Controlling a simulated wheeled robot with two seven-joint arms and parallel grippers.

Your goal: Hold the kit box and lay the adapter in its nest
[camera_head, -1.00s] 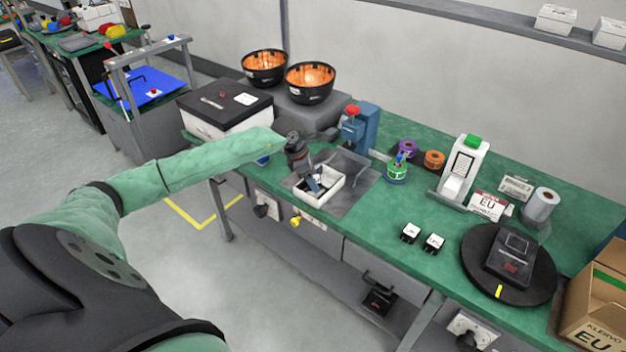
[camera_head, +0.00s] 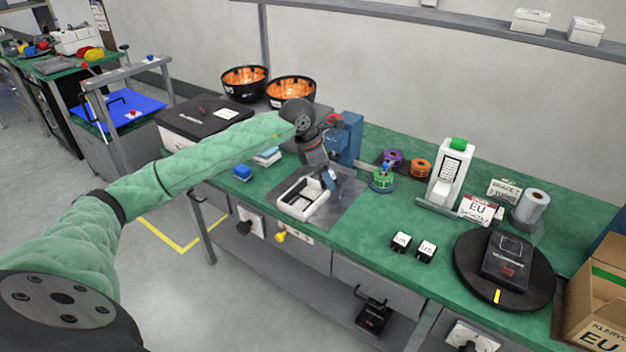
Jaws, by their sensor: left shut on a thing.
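The white kit box (camera_head: 292,211) is open and sits on a grey mat on the green bench, with dark compartments inside. My left gripper (camera_head: 327,180) comes down at the box's rear right wall and is shut on it. The fingertips are small and partly hidden there. Two small white-and-black adapters, one (camera_head: 401,241) and another (camera_head: 426,250), stand on the bench to the right of the box, apart from any gripper. My right gripper is not in view.
A black turntable (camera_head: 470,270) with a dark device stands at the right, beside a cardboard box (camera_head: 592,306). Green bench between mat and adapters is clear.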

